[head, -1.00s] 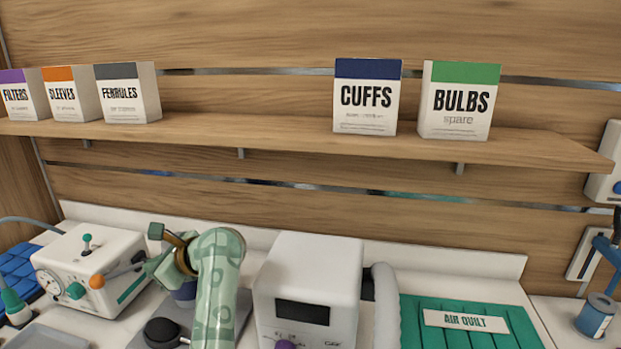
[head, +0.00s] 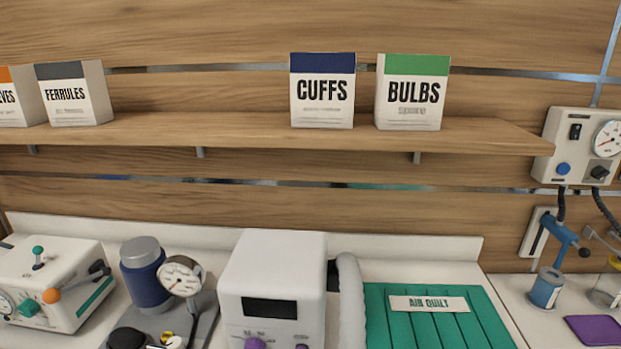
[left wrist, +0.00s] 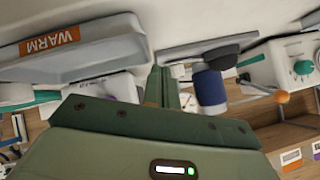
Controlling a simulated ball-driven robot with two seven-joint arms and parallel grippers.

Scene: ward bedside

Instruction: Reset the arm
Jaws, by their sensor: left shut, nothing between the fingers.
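My left gripper (left wrist: 163,75) shows in the left wrist view, its green fingers pressed together with nothing between them. That view is upside down. Beyond the fingers are a grey tray labelled WARM (left wrist: 85,52) and a dark blue cylinder (left wrist: 209,90); the gripper appears clear of both, though the exact gap is hard to tell. No part of my left arm shows in the head view now. My right gripper is in neither view.
In the head view, a shelf (head: 240,134) holds boxes including CUFFS (head: 322,92) and BULBS (head: 413,93). Below stand a white dial box (head: 60,275), a gauge (head: 181,276), a white machine (head: 272,275) and the green AIR QUILT (head: 440,325). A wall unit (head: 575,148) hangs at right.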

